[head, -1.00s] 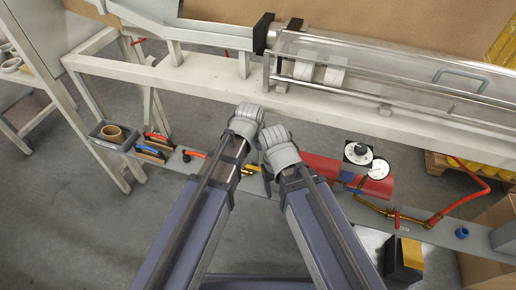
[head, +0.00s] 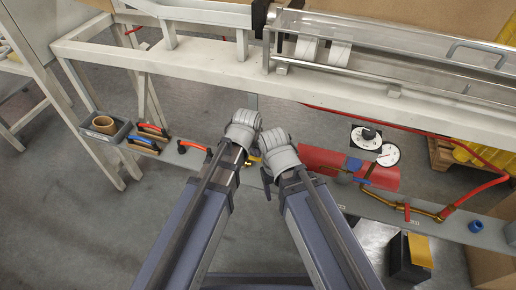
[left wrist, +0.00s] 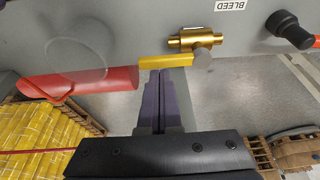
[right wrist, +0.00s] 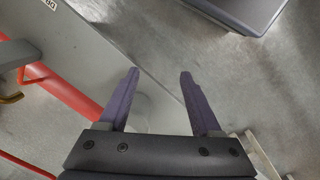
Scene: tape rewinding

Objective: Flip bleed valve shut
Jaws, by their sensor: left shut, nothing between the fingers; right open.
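The bleed valve (left wrist: 196,41) is a small brass body on a grey panel in the left wrist view, near an upside-down BLEED label (left wrist: 230,5). Its yellow lever (left wrist: 166,62) extends to the left from the valve, roughly along the panel. My left gripper (left wrist: 162,76) is shut and empty, with its fingertips right at the lever; whether they touch cannot be told. In the head view only a bit of yellow (head: 253,159) shows beside my arms, and the wrists hide the rest. My right gripper (right wrist: 160,74) is open and empty beside the grey panel edge.
A red cylinder (left wrist: 85,82) lies left of the lever in the left wrist view. A black knob (left wrist: 283,24) is on the right. The head view shows gauges (head: 388,154), a red hose (head: 478,188) and the white bench frame (head: 200,75) above.

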